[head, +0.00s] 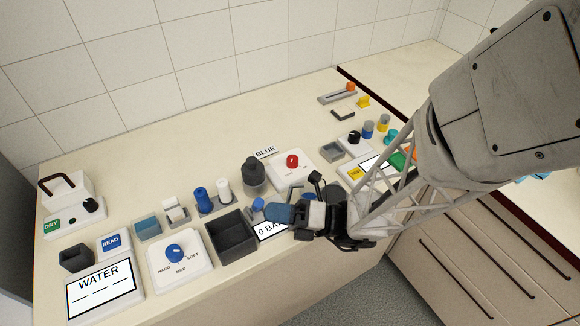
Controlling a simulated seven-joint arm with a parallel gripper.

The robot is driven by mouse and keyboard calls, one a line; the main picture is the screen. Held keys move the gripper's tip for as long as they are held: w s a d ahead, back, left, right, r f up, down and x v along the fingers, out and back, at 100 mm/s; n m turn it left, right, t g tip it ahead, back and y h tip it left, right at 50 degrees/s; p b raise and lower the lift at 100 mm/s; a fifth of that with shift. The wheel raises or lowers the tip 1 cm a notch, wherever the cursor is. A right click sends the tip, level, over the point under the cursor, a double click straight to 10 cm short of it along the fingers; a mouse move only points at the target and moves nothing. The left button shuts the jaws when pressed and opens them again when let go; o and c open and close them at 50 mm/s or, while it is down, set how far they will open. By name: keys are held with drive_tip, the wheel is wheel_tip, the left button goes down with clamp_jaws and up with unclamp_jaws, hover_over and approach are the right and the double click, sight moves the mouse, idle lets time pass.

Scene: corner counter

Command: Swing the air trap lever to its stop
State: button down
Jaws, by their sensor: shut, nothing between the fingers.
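My gripper (272,212) reaches in from the right, low over the front of the counter. Its fingers look shut and hold nothing. A small blue-topped part (257,205) is right at the fingertips; whether they touch it cannot be told. A grey angled piece (295,188) shows just behind the gripper, partly hidden by it. No part is labelled as the air trap lever, so I cannot tell which one it is. A display reading "0 BA" (268,231) lies under the gripper, its right part covered.
A dark open bin (231,238) stands left of the gripper. A dark grey jar (254,176) and a red knob (292,160) on a white plate stand behind. A blue knob (175,252) and the WATER display (101,289) are at front left. My arm hides part of the right side.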

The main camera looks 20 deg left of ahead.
drive_tip(key=shift+w+a+r+m+h, duration=0.2)
drive_tip(key=shift+r+m+h, duration=0.1)
drive_tip(key=shift+m, duration=0.3)
drive_tip(key=shift+w+a+r+m+t+h, duration=0.3)
drive_tip(key=shift+r+m+t+h, duration=0.2)
drive_tip(key=shift+m, duration=0.4)
drive_tip(key=shift+w+a+r+m+t+h, duration=0.2)
drive_tip(key=shift+w+a+m+h, duration=0.15)
drive_tip(key=shift+m, duration=0.25)
drive_tip(key=shift+w+a+r+m+t+h, duration=0.1)
drive_tip(key=shift+w+a+r+m+h, duration=0.15)
drive_tip(key=shift+m+h, duration=0.3)
drive_tip(key=shift+w+a+r, duration=0.15)
drive_tip(key=shift+w+a, duration=0.8)
drive_tip(key=shift+w+a+r, duration=0.1)
drive_tip(key=shift+w, duration=0.05)
drive_tip(key=r+v, duration=0.1)
drive_tip(key=v, duration=0.9)
drive_tip(key=shift+r, duration=0.2)
drive_tip(key=shift+a, duration=0.1)
